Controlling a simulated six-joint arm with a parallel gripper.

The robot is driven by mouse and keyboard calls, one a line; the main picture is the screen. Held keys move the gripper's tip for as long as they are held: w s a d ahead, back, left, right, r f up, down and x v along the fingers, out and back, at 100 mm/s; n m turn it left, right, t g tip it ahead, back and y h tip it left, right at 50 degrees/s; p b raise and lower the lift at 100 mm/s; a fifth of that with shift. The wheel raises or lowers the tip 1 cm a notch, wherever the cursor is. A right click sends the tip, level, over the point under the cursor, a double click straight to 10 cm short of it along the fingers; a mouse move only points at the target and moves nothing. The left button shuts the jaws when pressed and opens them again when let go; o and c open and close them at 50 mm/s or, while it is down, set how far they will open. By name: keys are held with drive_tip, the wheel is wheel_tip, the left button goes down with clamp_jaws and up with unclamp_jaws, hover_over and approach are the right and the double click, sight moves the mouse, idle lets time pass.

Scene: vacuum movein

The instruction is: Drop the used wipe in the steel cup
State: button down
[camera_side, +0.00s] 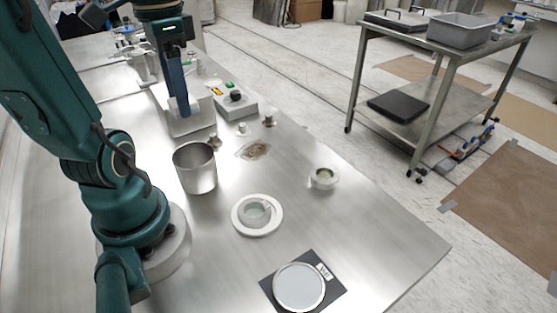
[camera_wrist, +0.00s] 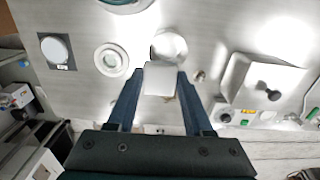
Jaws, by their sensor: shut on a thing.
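My gripper (camera_side: 184,112) points down over the back part of the steel bench, and its blue fingers show on both sides in the wrist view (camera_wrist: 162,74). It is shut on the used wipe (camera_wrist: 159,80), a pale, nearly square piece between the fingertips. In the side view I cannot make out the wipe. The steel cup (camera_side: 195,170) stands upright on the bench, in front of and lower than my gripper in the side view. In the wrist view the cup (camera_wrist: 170,42) shows just beyond the wipe, which partly covers it.
A white ring with a small cup (camera_side: 258,224), a metal fitting (camera_side: 323,178) and a black mat with a pale disc (camera_side: 299,287) lie nearer. A control box (camera_side: 237,107) and small knobbed parts stand behind the cup. A brownish patch (camera_side: 254,151) lies right of it.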

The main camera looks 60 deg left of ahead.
drive_tip(key=shift+f, duration=2.9)
drive_tip(key=shift+c, duration=1.1)
unclamp_jaws()
drive_tip(key=shift+r, duration=0.1)
drive_tip(key=shift+r, duration=2.5)
